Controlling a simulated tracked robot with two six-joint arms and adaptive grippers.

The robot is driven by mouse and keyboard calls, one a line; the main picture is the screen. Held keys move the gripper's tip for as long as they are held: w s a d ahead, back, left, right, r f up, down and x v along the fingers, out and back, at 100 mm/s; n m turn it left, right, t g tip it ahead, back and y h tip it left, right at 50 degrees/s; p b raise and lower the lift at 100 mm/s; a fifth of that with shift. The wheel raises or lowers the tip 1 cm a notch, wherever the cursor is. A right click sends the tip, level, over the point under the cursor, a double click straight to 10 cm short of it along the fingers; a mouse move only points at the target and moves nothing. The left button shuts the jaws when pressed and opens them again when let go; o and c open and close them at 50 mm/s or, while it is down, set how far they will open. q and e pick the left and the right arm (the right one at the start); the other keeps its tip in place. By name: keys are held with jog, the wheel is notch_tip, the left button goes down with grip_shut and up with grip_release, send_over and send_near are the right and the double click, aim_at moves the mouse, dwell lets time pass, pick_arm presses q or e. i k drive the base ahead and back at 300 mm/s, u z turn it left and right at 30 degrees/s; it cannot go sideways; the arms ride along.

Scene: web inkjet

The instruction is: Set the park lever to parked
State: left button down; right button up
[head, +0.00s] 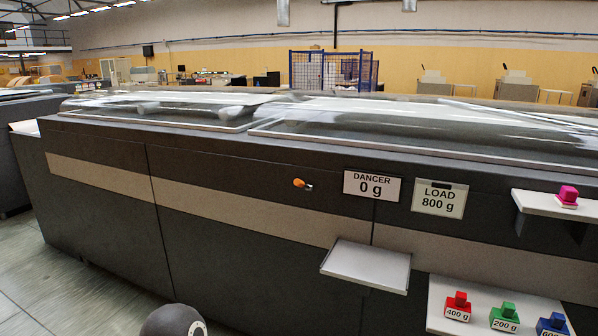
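A small lever with an orange knob (299,183) sticks out from the dark front of the long machine, left of the "DANCER 0 g" sign (371,186). It has no label that I can read, and I cannot tell which setting it is in. Neither of my grippers is in view. A rounded dark grey part at the bottom edge appears to be part of my own arm.
An empty grey shelf (366,266) juts out below the signs. A "LOAD 800 g" sign (439,198) hangs to the right. A pink weight (567,195) sits on an upper right shelf. Red (457,304), green (504,315) and blue (551,325) weights stand on a lower tray (437,290).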

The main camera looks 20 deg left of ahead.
aim_at(299, 183)
jog(key=u, duration=5.8)
jog(key=k, duration=0.9)
jog(key=z, duration=5.75)
